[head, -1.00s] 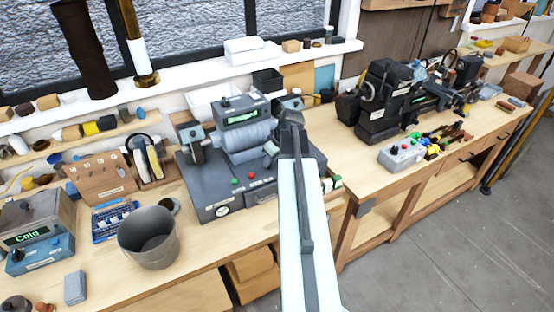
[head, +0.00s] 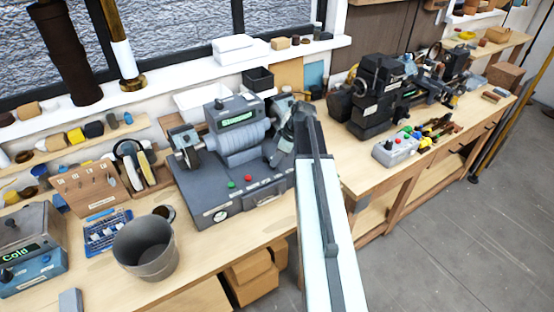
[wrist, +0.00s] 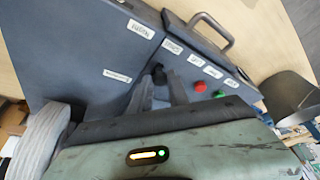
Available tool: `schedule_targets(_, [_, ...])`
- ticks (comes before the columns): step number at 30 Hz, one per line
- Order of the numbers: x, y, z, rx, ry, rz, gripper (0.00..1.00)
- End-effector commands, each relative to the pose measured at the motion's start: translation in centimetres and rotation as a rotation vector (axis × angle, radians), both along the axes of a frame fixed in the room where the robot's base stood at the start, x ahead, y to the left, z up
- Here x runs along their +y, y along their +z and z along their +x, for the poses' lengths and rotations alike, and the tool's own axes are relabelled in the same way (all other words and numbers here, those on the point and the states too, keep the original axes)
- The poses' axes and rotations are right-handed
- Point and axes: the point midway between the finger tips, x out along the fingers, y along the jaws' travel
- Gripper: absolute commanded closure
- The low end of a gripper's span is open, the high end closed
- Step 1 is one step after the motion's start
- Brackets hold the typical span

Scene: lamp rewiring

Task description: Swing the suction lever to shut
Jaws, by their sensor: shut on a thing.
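The grey machine (head: 222,198) with a green display, two drum-like wheels and red and green buttons stands on the bench in the head view. My arm reaches to its right side, where the arm hides the gripper's tips. In the wrist view, my gripper (wrist: 159,90) is shut on a small dark lever knob (wrist: 158,72) at the machine's grey front panel. I take this for the suction lever; its pivot and exact angle are hidden. Small white labels surround it, too blurred to read surely. A red button (wrist: 199,86) and a green button lie just right of the fingers.
A metal bucket (head: 146,252) stands left of the machine. A dark lathe (head: 380,98) and a control box (head: 397,150) stand to the right. The floor at right is clear.

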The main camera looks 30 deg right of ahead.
Motion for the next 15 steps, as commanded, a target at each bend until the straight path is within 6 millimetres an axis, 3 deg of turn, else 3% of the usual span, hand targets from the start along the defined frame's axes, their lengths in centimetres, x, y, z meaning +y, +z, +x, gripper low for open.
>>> schedule_targets(8, [1.0, 0.0, 0.5, -0.002, 0.015, -0.001, 1.0])
schedule_targets(9, [1.2, 0.0, 0.5, -0.002, 0.017, 0.0, 0.73])
schedule_targets(11, [1.3, 0.0, 0.6, -0.002, 0.019, 0.0, 0.58])
schedule_targets(15, [1.4, 0.0, 0.6, -0.001, 0.02, 0.0, 0.58])
